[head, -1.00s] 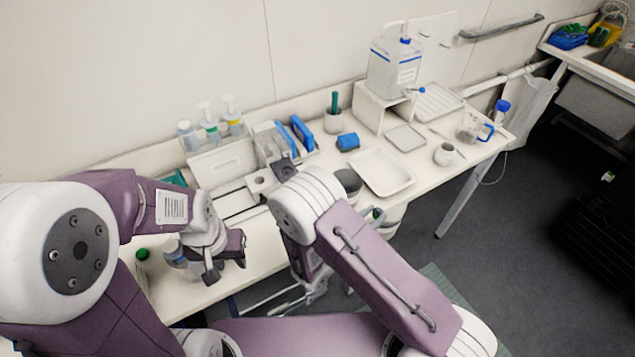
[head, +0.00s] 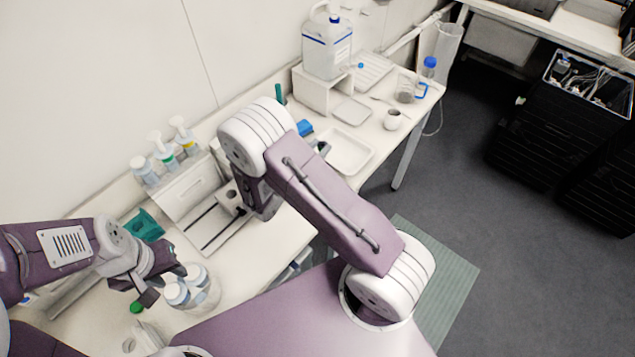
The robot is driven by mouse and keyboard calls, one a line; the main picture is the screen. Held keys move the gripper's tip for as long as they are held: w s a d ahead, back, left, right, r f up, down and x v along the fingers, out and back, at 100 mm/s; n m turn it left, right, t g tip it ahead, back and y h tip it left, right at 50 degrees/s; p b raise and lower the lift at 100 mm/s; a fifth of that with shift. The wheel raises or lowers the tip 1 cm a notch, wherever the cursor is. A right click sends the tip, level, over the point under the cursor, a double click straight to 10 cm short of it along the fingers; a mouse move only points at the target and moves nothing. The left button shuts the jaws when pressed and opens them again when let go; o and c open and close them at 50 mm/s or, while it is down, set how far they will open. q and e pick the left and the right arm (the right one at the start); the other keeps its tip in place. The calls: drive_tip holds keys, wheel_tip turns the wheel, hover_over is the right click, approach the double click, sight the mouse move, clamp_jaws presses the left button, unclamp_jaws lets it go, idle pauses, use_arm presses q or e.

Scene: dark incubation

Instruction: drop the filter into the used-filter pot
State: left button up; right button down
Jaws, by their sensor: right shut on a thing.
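My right gripper (head: 322,147) only just shows as a small dark tip past the far side of my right upper arm, beside the white tray. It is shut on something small. The filter cannot be made out there, and most of the wrist is hidden by the arm. The grey pot seen in the earlier view is now hidden behind my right arm, so I cannot tell how the gripper stands to it. My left gripper (head: 162,285) is open and empty at the lower left, by clear bottles with white caps (head: 190,285).
A white tray (head: 350,155), a small white cup (head: 392,120) and a jug (head: 406,88) stand on the right of the bench. A large bottle (head: 327,45) sits on a white stand. Pump bottles (head: 163,150) stand at the back left. Black crates (head: 560,130) stand on the floor.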

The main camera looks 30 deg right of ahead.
wheel_tip(320, 180, down, 5)
drive_tip(key=b, duration=0.3)
drive_tip(key=shift+f, duration=0.1)
drive_tip(key=c, duration=1)
unclamp_jaws()
drive_tip(key=shift+c, duration=0.2)
drive_tip(key=p+v, duration=0.1)
drive_tip(key=v, duration=0.8)
